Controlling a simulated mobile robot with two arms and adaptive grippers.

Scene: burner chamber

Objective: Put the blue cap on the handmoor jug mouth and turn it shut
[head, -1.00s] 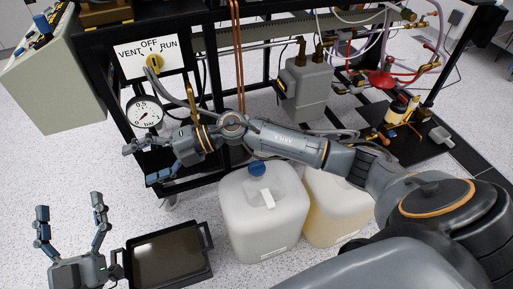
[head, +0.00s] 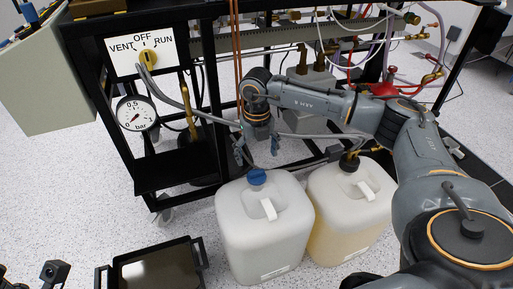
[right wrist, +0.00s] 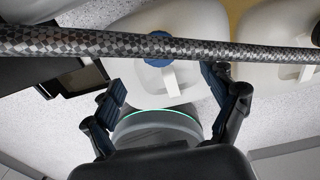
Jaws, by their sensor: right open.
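The blue cap (head: 257,177) sits at the mouth of the left white jug (head: 262,238); I cannot tell whether it is seated or loose. My right gripper (head: 257,149) is open and empty, fingers pointing down, just above and behind the cap. In the right wrist view the cap (right wrist: 157,60) shows between the spread fingers (right wrist: 165,88), partly hidden by a braided hose. The jug's pale handle (right wrist: 168,84) is beside it. My left gripper (head: 30,274) is cut off at the lower left corner; its visible fingertips are apart and hold nothing I see.
A second, yellowish jug (head: 347,215) with a dark cap and brass fitting stands close on the right. A braided hose (right wrist: 80,42) crosses near my right gripper. A black rack with a gauge (head: 138,113) stands behind. A black tray (head: 160,272) lies at lower left.

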